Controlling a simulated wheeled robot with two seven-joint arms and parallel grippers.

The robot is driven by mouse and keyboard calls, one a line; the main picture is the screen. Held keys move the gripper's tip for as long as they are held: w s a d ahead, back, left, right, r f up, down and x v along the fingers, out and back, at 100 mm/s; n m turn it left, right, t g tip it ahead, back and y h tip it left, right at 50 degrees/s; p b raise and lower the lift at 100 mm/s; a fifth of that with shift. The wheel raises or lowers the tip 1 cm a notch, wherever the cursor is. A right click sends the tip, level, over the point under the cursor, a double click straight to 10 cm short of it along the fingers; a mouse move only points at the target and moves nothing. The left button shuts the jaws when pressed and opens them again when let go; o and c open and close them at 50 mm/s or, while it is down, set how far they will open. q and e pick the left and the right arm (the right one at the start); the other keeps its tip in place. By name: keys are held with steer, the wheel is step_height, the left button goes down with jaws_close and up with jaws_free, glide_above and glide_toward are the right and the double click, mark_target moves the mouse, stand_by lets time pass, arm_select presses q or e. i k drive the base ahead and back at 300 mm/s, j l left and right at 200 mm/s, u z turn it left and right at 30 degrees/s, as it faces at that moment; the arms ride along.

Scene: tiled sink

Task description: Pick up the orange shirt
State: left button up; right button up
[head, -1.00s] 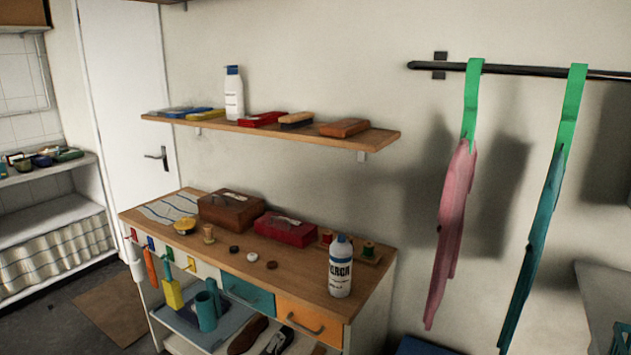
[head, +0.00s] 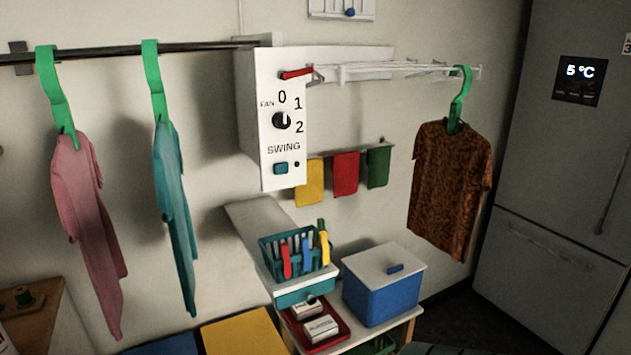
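The orange shirt (head: 450,190) has a dark mottled pattern and short sleeves. A pink shirt (head: 86,225) and a teal shirt (head: 175,215) hang on green hangers from a dark rail (head: 120,49) at the left. Neither of my grippers shows in the head view.
A white fan control box (head: 278,120) juts from the wall between the rail and the rack. Below stand a teal basket (head: 296,262) with coloured pegs, a blue box with a white lid (head: 382,290) and a red tray (head: 340,338). The grey fridge (head: 560,150) bounds the right.

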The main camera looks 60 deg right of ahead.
mark_target(452, 172)
steer(key=z, duration=0.4)
steer(key=l+z, duration=0.1)
steer(key=z, duration=0.75)
steer(key=l+z, duration=0.1)
steer(key=z, duration=0.75)
steer(key=l+z, duration=0.1)
steer(key=z, duration=0.35)
steer(key=i+l, duration=0.25)
steer(key=l, duration=0.2)
steer(key=i+l, duration=0.3)
steer(key=l, duration=0.15)
steer(key=i+l+z, duration=0.1)
steer(key=i+l, duration=0.15)
steer(key=l, duration=0.2)
steer(key=i+l, duration=0.3)
steer(key=l+z, duration=0.05)
steer(key=l, duration=0.05)
